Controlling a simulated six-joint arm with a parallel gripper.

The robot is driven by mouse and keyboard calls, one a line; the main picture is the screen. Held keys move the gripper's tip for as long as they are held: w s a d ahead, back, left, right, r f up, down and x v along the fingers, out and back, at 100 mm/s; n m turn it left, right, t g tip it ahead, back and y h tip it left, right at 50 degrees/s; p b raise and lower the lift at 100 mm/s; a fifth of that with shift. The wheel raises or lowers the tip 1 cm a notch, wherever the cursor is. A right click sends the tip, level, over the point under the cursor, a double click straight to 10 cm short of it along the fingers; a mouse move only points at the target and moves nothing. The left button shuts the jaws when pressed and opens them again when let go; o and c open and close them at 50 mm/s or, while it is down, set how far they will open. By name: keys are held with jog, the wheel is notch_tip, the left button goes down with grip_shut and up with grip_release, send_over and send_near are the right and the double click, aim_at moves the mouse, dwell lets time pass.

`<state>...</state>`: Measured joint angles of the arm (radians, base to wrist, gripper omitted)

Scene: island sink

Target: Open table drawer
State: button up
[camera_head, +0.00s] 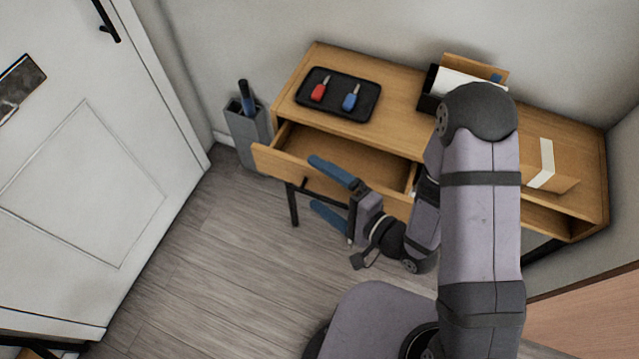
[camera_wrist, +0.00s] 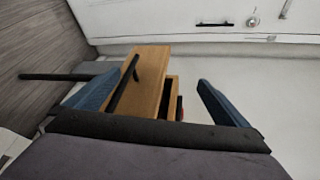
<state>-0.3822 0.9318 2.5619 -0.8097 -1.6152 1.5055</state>
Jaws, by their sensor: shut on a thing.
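The wooden table (camera_head: 405,90) stands against the wall. Its left drawer (camera_head: 335,155) is pulled partway out, with its inside showing. The drawer front also shows in the wrist view (camera_wrist: 152,85), with a black bar handle (camera_wrist: 124,85) on it. My gripper (camera_head: 328,190) is at the drawer front, one blue finger above and one lower down. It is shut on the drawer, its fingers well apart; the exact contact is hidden. In the wrist view the left finger lies close beside the handle and the right finger lies past the drawer's top edge.
A black tray (camera_head: 338,94) with a red and a blue item sits on the tabletop. A grey bin (camera_head: 246,135) stands left of the table. A white door (camera_head: 90,170) is at left. A box (camera_head: 550,165) sits at right. Floor before the drawer is clear.

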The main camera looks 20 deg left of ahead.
aim_at(329, 195)
jog(key=r, duration=0.2)
jog(key=w+r+y, duration=0.1)
jog(key=shift+a+r+t, duration=0.15)
jog(key=shift+r+t, duration=0.25)
jog(key=shift+s+d+r, duration=0.1)
jog(key=shift+s+d, duration=0.05)
jog(key=shift+d, duration=0.15)
jog(key=c, duration=1.6)
jog(key=shift+f, duration=0.2)
jog(key=shift+c, duration=0.3)
jog(key=d+f+m+g, duration=0.1)
jog(key=d+f+m, duration=0.3)
jog(key=d+f, duration=0.45)
jog(key=shift+h, duration=0.4)
jog(key=shift+s+x, duration=0.25)
jog(key=shift+x, duration=1.8)
jog(key=shift+s+x, duration=0.2)
jog(key=shift+x, duration=1.8)
jog(key=shift+a, duration=0.15)
grip_shut()
